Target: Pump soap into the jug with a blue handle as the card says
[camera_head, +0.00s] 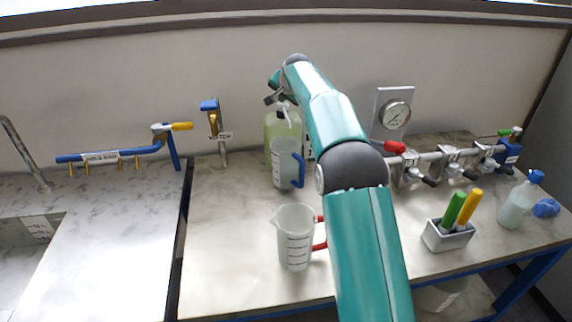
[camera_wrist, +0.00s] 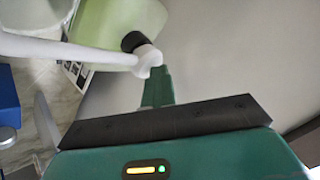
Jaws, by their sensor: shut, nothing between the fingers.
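The soap bottle (camera_head: 270,128) holds pale yellow-green liquid and stands at the back of the bench. In the wrist view the bottle (camera_wrist: 118,22) shows its black collar and white pump head (camera_wrist: 149,60), with the spout (camera_wrist: 70,50) reaching left. The clear jug with a blue handle (camera_head: 284,163) stands in front of the bottle; its blue handle (camera_wrist: 8,97) shows at the wrist view's left edge. My gripper (camera_wrist: 157,78) is shut and empty, its tips at the pump head; contact is unclear.
A clear jug with a red handle (camera_head: 295,240) stands nearer the front. A grey holder (camera_head: 447,237) with green and yellow handles and a blue-capped bottle (camera_head: 516,205) stand right.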

